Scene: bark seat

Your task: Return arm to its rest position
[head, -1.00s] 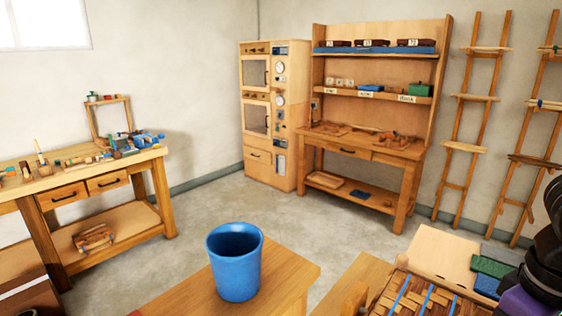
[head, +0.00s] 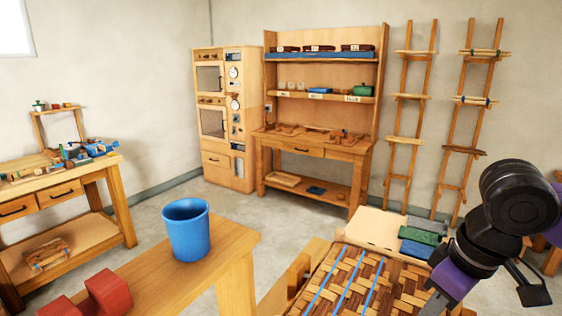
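My arm (head: 475,250) shows at the right in the head view, with black joints and purple links. It is bent beside and partly in front of the woven seat panel. I cannot clearly make out my gripper. Dark parts low at the right edge may belong to it, but its fingers do not show clearly. No object is seen held by the arm.
A blue cup (head: 187,230) stands upright on a wooden bench (head: 225,245), with red blocks (head: 95,297) nearer. The woven panel (head: 365,275) lies by green and blue pads (head: 420,238). A workbench (head: 115,190) is left; a cabinet (head: 228,120) and shelved bench (head: 320,150) stand behind.

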